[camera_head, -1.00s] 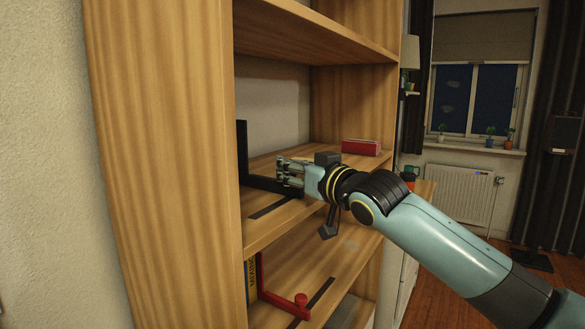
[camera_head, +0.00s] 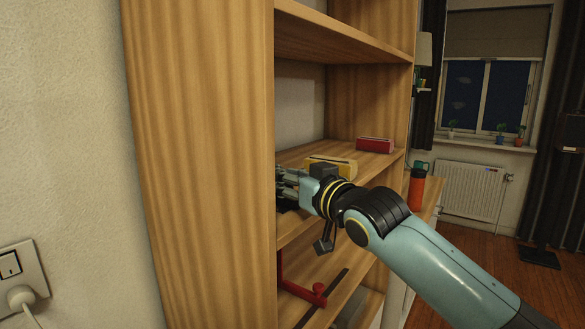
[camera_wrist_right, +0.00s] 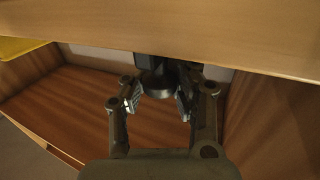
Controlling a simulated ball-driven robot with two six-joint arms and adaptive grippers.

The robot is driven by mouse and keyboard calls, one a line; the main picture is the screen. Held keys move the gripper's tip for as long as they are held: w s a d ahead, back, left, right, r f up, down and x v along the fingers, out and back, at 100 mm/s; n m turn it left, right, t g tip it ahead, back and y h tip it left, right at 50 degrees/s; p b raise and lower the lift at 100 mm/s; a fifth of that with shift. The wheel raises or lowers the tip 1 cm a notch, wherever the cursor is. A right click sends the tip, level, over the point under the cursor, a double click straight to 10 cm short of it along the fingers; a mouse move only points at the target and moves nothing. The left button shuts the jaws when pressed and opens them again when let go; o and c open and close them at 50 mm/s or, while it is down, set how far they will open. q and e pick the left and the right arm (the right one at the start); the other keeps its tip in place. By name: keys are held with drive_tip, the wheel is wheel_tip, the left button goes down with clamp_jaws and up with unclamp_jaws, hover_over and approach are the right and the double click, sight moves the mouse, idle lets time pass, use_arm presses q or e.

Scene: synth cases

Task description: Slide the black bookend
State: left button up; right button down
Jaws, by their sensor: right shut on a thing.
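My right gripper (camera_head: 286,188) reaches in from the right at the middle shelf, by the near side panel. In the head view its fingertips are partly cut off by that panel. In the right wrist view its two fingers (camera_wrist_right: 160,97) are shut around a dark round knob of the black bookend (camera_wrist_right: 157,82), just under a wooden board edge. The bookend's upright plate is hidden behind the side panel in the head view. My left gripper is not in view.
The wooden side panel (camera_head: 205,150) stands close left of the gripper. A yellow book-like thing (camera_head: 340,168) lies behind the wrist, and a red box (camera_head: 374,145) farther along the shelf. A red bookend (camera_head: 319,289) is on the shelf below. An orange bottle (camera_head: 416,189) stands beyond.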

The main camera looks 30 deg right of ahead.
drive_tip(key=shift+d+f, duration=0.15)
drive_tip(key=shift+f, duration=0.05)
drive_tip(key=c, duration=1.5)
unclamp_jaws()
drive_tip(key=shift+c, duration=0.2)
drive_tip(key=shift+o, duration=1.1)
drive_tip(key=shift+s+d+r, duration=0.1)
drive_tip(key=shift+s+d, duration=0.05)
drive_tip(key=shift+s, duration=0.05)
drive_tip(key=o, duration=0.3)
drive_tip(key=shift+s+d, duration=0.1)
drive_tip(key=shift+s, duration=0.05)
drive_tip(key=shift+w, duration=0.2)
drive_tip(key=shift+s, duration=0.1)
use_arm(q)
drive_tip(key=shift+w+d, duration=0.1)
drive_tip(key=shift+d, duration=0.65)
use_arm(e)
drive_tip(key=s, duration=1.2)
